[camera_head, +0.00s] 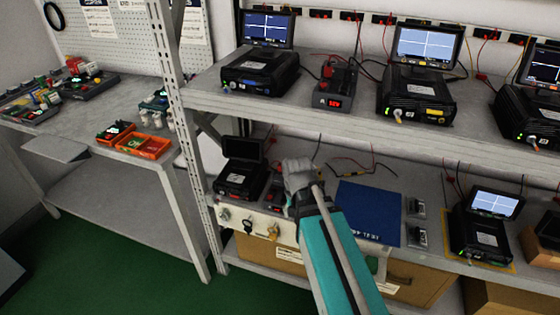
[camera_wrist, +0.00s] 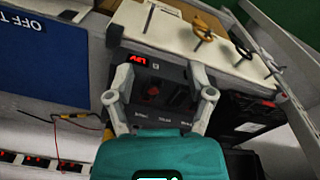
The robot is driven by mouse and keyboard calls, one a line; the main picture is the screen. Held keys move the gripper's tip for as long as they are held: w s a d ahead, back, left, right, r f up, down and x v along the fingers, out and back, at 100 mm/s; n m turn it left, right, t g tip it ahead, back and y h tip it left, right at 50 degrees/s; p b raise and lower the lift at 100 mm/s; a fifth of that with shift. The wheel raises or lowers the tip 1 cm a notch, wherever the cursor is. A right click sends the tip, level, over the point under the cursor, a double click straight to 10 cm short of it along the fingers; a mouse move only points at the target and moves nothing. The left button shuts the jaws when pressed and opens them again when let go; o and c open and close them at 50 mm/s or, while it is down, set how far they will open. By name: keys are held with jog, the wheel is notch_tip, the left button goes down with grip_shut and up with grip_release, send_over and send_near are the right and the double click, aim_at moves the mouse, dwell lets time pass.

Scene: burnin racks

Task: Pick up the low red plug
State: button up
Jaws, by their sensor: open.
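On the lower shelf stands a small dark supply unit with a lit red display (camera_wrist: 138,60). In the wrist view a dark red plug (camera_wrist: 153,91) shows on its face, in shadow, between my fingers. My gripper (camera_wrist: 160,75) is open, with one grey finger on each side of the unit's face. I cannot tell whether a finger touches anything. In the head view my grey wrist and teal arm partly cover this unit (camera_head: 274,197), and the plug is hard to make out there.
A blue mat (camera_head: 365,212) lies right of the unit. A pale panel with knobs and keys (camera_head: 240,221) stands at the shelf front. A dark tester (camera_head: 240,178) stands left. The upper shelf (camera_head: 300,112) overhangs, carrying testers and another red-display unit (camera_head: 333,88).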

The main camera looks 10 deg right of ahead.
jog(key=w+r+m+p, duration=0.3)
jog(key=w+r, duration=0.1)
jog(key=w, duration=0.2)
jog(key=m+h, duration=0.4)
jog(key=m, duration=0.7)
send_near(280, 165)
jog(key=f, duration=0.1)
jog(key=d+f, duration=0.1)
jog(key=f, duration=0.1)
jog(key=s+d+f, duration=0.1)
jog(key=shift+s+f, duration=0.1)
jog(key=shift+f, duration=0.1)
jog(key=shift+w+a+r+m, duration=0.1)
jog(key=shift+w+a+m, duration=0.2)
jog(key=shift+w+m, duration=0.5)
jog(key=shift+s, duration=0.1)
jog(key=shift+d+b, duration=0.1)
jog(key=shift+b, duration=0.2)
jog(key=shift+b+x, duration=1)
jog(key=shift+x, duration=0.2)
jog(key=shift+b+x, duration=2.3)
jog(key=shift+x, duration=0.2)
